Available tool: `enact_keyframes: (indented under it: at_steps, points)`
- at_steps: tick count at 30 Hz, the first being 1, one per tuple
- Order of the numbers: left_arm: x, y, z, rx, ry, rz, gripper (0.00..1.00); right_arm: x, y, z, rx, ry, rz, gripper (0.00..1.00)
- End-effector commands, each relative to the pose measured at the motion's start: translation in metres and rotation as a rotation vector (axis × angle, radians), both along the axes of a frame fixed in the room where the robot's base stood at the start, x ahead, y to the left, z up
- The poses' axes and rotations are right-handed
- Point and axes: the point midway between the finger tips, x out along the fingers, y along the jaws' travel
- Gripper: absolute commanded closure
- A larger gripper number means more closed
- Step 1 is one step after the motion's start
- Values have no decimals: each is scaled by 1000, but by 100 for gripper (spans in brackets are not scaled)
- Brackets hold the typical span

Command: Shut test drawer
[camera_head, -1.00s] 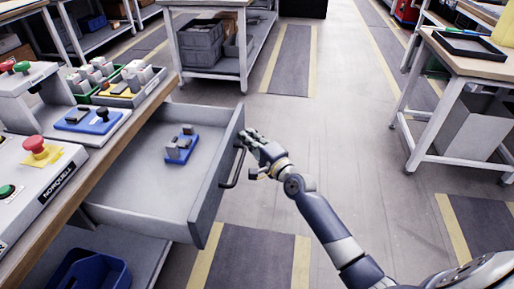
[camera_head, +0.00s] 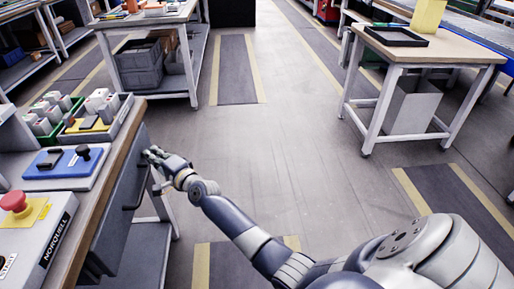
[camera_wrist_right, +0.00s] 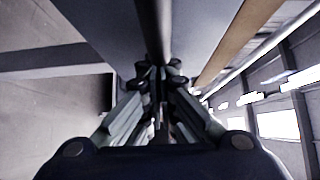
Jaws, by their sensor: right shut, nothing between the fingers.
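The grey test drawer (camera_head: 112,222) sits under the wooden bench edge (camera_head: 108,165) at the left of the head view. Its front is close to the bench edge, and its inside is hidden; a small remaining gap cannot be told. The dark bar handle (camera_head: 140,188) is on its front. My right gripper (camera_head: 153,156) is shut and empty, by the drawer front near the handle. In the right wrist view the gripper's fingers (camera_wrist_right: 160,82) are together, with the dark handle bar (camera_wrist_right: 153,28) just beyond them; contact is unclear. My left gripper is out of view.
On the bench are a panel with a red button (camera_head: 14,201), a blue fixture (camera_head: 62,162) and a tray of parts (camera_head: 98,118). A shelf table (camera_head: 150,18) stands behind, and another table (camera_head: 440,50) at the right. The floor between is clear.

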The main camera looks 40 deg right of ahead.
Motion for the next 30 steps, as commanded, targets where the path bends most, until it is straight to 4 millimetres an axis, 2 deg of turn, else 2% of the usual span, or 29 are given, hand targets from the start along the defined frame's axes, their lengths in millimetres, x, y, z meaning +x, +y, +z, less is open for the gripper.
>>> enact_keyframes:
  at_steps: [3, 9, 30]
  points:
    - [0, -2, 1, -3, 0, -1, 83, 8, 12, 0, 2, -1, 0, 100]
    - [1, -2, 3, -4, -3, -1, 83, 14, 20, 0, 1, 0, 0, 100]
    - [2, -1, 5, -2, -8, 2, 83, 15, 24, 2, 1, -2, 4, 100]
